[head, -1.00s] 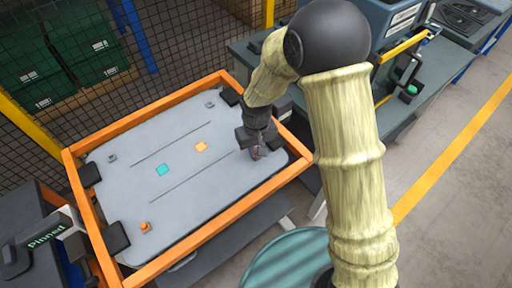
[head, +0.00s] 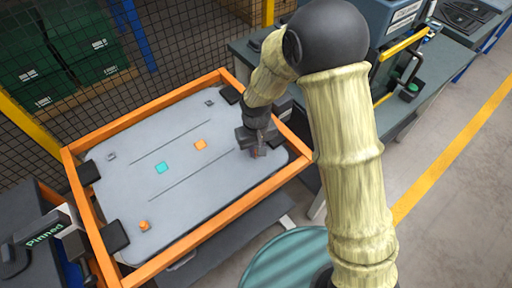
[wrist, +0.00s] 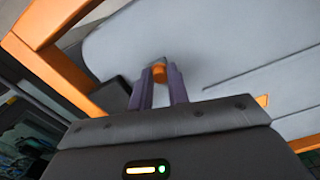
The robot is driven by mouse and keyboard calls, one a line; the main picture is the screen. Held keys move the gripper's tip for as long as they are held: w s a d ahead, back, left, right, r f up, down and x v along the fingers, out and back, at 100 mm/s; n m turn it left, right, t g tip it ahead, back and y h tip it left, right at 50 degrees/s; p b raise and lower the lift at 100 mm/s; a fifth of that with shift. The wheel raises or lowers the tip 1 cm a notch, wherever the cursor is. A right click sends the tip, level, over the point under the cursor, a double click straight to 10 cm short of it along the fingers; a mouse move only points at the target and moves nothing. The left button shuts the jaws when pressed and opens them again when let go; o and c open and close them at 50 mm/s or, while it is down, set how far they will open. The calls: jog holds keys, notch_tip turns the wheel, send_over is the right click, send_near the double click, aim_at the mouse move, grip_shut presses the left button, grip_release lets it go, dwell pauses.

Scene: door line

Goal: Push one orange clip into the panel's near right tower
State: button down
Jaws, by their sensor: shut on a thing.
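The grey panel (head: 190,187) lies in an orange frame. My gripper (head: 257,153) is at its near right corner, fingers pointing down. In the wrist view the two purple fingers (wrist: 158,90) are shut on an orange clip (wrist: 158,73). A small grey part shows just past the clip, at the fingertips. The near right tower is mostly hidden by my gripper, so I cannot tell how far the clip sits on it. Another orange clip (head: 144,225) is at the near left tower. Bare grey towers stand at the far left (head: 111,157) and far right (head: 210,103).
A teal square (head: 161,168) and an orange square (head: 200,144) lie flat on the panel's middle. Dark pads sit along the orange frame (head: 215,228). A labelled dark stand (head: 45,235) is at the left. A bench (head: 430,110) stands behind my arm.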

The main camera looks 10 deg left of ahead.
jog(key=c, duration=1.3)
grip_release()
notch_tip(320, 180, up, 17)
jog(key=shift+r+b, duration=0.2)
jog(key=shift+b, duration=0.55)
